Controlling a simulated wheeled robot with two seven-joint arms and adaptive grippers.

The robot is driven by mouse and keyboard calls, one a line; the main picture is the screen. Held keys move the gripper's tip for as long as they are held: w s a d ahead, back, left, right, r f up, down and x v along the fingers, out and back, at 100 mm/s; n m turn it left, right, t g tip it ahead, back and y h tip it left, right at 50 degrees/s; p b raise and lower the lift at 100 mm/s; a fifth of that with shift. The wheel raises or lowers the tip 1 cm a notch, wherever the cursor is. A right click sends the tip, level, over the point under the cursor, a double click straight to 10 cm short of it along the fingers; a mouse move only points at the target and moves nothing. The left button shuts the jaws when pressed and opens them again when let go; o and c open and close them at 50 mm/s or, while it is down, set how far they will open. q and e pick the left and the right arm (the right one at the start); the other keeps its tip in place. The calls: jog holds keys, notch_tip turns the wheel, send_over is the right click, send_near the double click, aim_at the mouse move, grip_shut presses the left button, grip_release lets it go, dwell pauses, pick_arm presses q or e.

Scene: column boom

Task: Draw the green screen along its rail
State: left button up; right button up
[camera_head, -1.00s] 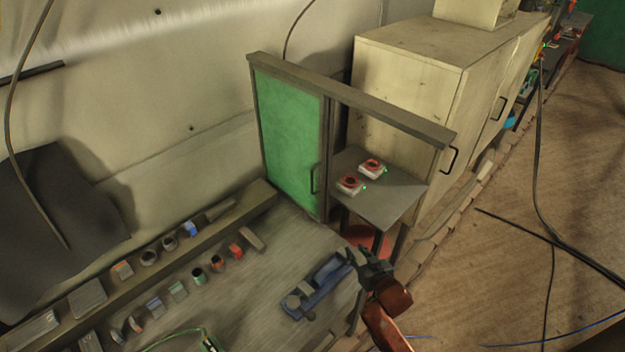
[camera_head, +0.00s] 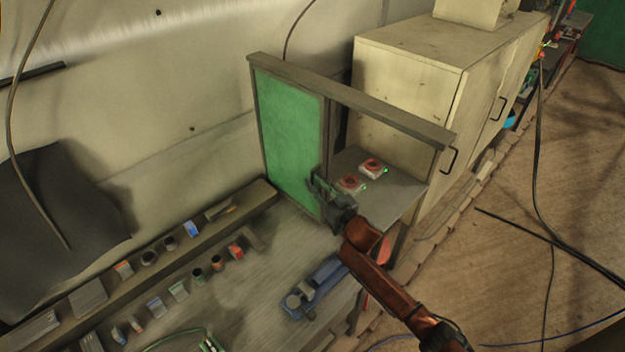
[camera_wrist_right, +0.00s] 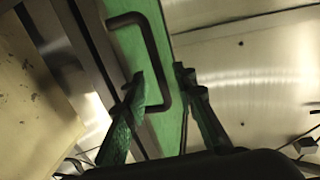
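The green screen (camera_head: 287,140) stands at the left end of its frame, under the grey top rail (camera_head: 350,98). In the head view my right gripper (camera_head: 317,180) is at the screen's right edge, over where its handle is, and hides it. In the right wrist view the dark handle (camera_wrist_right: 154,60) shows on the green panel (camera_wrist_right: 163,135). There the two fingers of my right gripper (camera_wrist_right: 163,85) are apart, one on each side of the handle's long bar, without clearly closing on it. My left gripper is not in view.
Behind the frame's open right part, a small grey table (camera_head: 400,192) carries two red-and-white devices (camera_head: 371,168). A beige cabinet (camera_head: 405,75) stands behind. A blue vise-like tool (camera_head: 315,287) and several small items lie on the workbench (camera_head: 250,290) in front.

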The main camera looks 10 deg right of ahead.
jog(key=shift+x, duration=1.2)
jog(key=shift+c, duration=0.4)
grip_shut()
jog(key=shift+d, duration=0.1)
